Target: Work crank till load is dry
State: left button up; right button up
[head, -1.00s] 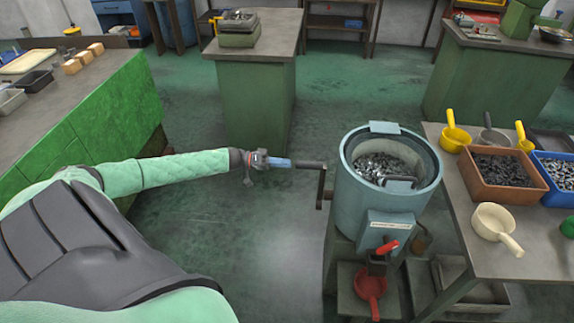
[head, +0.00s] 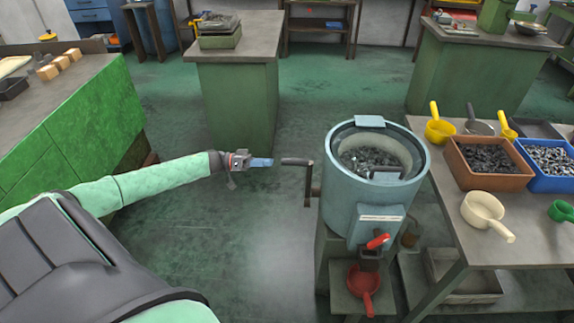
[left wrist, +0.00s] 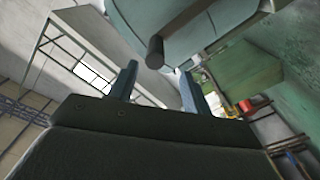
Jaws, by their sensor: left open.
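The crank (head: 307,180) is a dark bent arm on the left side of the blue-grey drum (head: 345,195), its handle (head: 296,161) pointing left. The load (head: 370,160), a heap of small metal parts, lies in the open drum; I cannot tell how wet it is. My left gripper (head: 262,162) is just left of the handle's end, apart from it. In the left wrist view, the open fingers (left wrist: 158,88) have an empty gap, and the dark handle end (left wrist: 155,52) shows beyond it. My right gripper is not in view.
A red-handled spout (head: 375,243) is on the drum's front, above a red pan (head: 363,284). At right, a table holds a brown bin (head: 492,178), a blue bin (head: 545,180) and a cream scoop (head: 483,210). The floor left of the drum is clear.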

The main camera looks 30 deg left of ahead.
aim_at(287, 162)
pick_arm(q)
jog(key=w+d+m+p, duration=0.1)
jog(key=d+m, duration=0.1)
jog(key=w+d+m, duration=0.1)
jog(key=d, duration=0.1)
jog(key=w+d+m+p, duration=0.1)
jog(key=w+d+m, duration=0.1)
jog(key=d, duration=0.1)
jog(key=shift+r+m+p, duration=0.3)
jog(key=shift+r, duration=0.1)
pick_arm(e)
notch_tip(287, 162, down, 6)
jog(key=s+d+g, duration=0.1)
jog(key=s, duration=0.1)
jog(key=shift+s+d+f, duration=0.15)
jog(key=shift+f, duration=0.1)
pick_arm(q)
grip_shut()
